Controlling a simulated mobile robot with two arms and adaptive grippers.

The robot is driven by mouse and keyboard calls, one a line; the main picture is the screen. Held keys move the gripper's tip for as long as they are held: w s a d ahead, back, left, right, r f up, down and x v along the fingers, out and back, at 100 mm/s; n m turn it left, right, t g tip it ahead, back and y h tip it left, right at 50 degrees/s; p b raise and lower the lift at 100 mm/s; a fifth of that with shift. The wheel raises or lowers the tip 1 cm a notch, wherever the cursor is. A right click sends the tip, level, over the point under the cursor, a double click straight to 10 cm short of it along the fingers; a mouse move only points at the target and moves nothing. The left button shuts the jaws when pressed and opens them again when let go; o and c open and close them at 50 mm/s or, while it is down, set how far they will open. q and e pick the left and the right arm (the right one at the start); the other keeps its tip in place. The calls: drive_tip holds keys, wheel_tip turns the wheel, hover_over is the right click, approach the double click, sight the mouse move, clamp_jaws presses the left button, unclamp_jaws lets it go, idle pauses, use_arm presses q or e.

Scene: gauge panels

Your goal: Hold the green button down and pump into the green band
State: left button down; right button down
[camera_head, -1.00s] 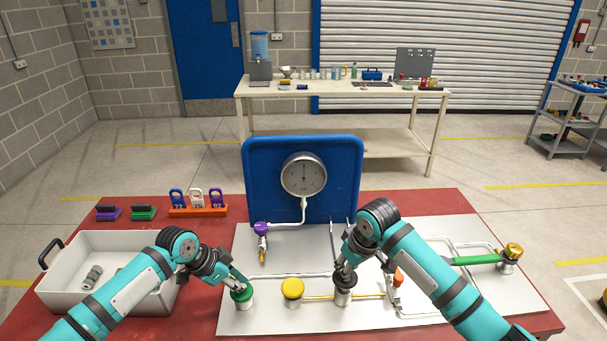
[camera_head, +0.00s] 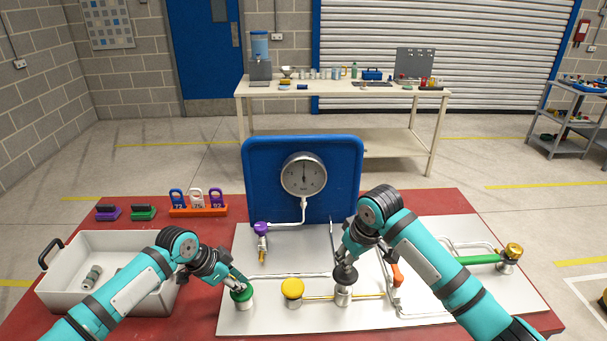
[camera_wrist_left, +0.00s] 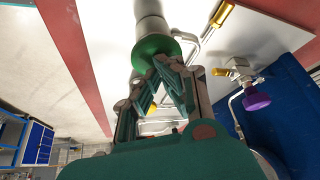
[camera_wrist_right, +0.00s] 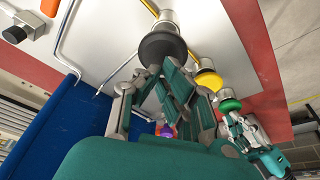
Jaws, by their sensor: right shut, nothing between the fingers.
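The green button (camera_head: 241,294) is on the white panel at front left. My left gripper (camera_head: 240,281) points down onto it with fingertips together at its top; in the left wrist view the green button (camera_wrist_left: 150,52) is at the tips. The black pump knob (camera_head: 345,274) sits on a light metal cylinder. My right gripper (camera_head: 344,262) is shut and empty, its tips at the knob's top; the black knob (camera_wrist_right: 160,48) also shows in the right wrist view. The round gauge (camera_head: 303,174) has its needle near vertical; its green band is too small to make out.
A yellow button (camera_head: 292,288) stands between green button and pump. A purple valve knob (camera_head: 261,228), an orange handle (camera_head: 397,274) and a green lever (camera_head: 480,259) are on the panel (camera_head: 290,323). A white bin (camera_head: 60,285) lies left, numbered padlocks (camera_head: 197,200) behind.

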drive_tip(key=shift+r, duration=2.3)
drive_tip(key=shift+r, duration=0.25)
use_arm(q)
drive_tip(key=shift+f, duration=0.1)
use_arm(e)
drive_tip(key=v, duration=1.1)
drive_tip(key=shift+r, duration=0.25)
drive_tip(key=shift+s+d, duration=0.15)
